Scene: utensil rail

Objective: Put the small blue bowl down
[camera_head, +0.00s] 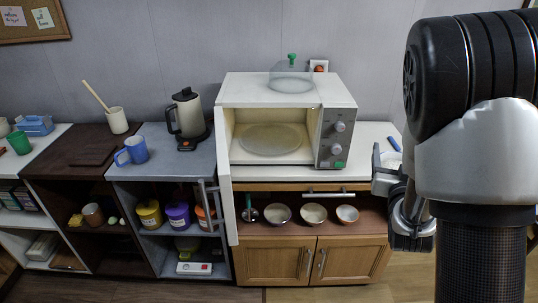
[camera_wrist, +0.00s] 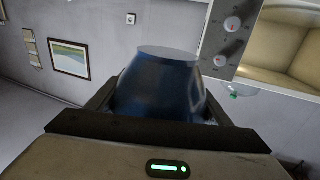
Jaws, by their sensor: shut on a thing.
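The small blue bowl (camera_wrist: 160,85) is between the two dark fingers of my gripper (camera_wrist: 158,112) in the wrist view. My gripper is shut on it. Its flat round base points to the top of that picture, which appears turned over against the room. In the head view my gripper (camera_head: 385,172) is at the right, by the right end of the white counter beside the microwave. I cannot make out the blue bowl in the head view; my arm and gripper seem to hide it.
The microwave (camera_head: 330,95) stands open and empty but for its glass plate (camera_head: 270,139). A clear dome (camera_head: 292,77) is on top. A blue mug (camera_head: 133,150) stands left.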

